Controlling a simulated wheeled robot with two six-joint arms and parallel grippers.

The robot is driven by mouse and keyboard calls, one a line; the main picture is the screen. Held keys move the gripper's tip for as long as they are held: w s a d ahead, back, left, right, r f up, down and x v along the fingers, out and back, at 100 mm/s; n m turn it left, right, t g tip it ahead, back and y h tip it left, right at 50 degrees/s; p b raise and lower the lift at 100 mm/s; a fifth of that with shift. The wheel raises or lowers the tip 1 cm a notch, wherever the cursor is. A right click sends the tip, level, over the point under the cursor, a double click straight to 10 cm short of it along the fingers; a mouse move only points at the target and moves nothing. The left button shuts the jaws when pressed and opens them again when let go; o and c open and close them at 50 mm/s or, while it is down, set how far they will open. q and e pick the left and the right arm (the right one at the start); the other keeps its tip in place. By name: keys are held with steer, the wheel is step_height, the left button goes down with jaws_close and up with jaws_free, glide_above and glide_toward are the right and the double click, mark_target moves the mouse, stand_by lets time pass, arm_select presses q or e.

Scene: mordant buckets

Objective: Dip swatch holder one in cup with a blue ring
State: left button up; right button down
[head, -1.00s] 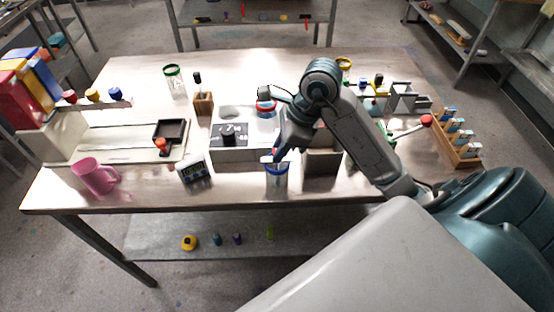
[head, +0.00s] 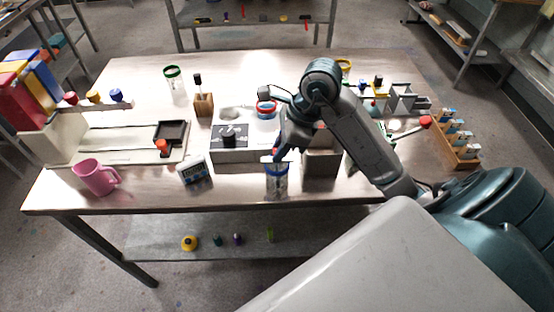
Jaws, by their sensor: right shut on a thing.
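The cup with a blue ring (head: 277,182) stands upright near the front edge of the table, right of the small timer. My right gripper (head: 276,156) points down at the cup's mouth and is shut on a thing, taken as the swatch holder. The held thing is mostly hidden by the gripper and the cup's rim; a darker shape shows inside the clear cup. I cannot read which holder it is. A wooden rack (head: 462,150) at the right holds several other swatch holders with blue tops. My left gripper is out of view.
A timer (head: 194,172) and a pink jug (head: 95,178) stand left of the cup. A grey unit with a dial (head: 229,137) and a red-ringed cup (head: 266,108) are behind. A green-ringed cup (head: 174,82) stands farther back. A grey bin (head: 322,160) is close on the right.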

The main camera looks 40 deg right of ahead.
steer(key=shift+f, duration=0.2)
steer(key=shift+f+b, duration=0.25)
steer(key=shift+b, duration=0.2)
steer(key=shift+r, duration=0.15)
steer(key=shift+r+p, duration=0.3)
steer(key=shift+p, duration=0.1)
steer(key=shift+f, duration=0.15)
steer(key=shift+f+b, duration=0.3)
steer(key=shift+b, duration=0.15)
steer(key=shift+r, duration=0.1)
steer(key=shift+r+p, duration=3.45)
steer(key=shift+p, duration=0.15)
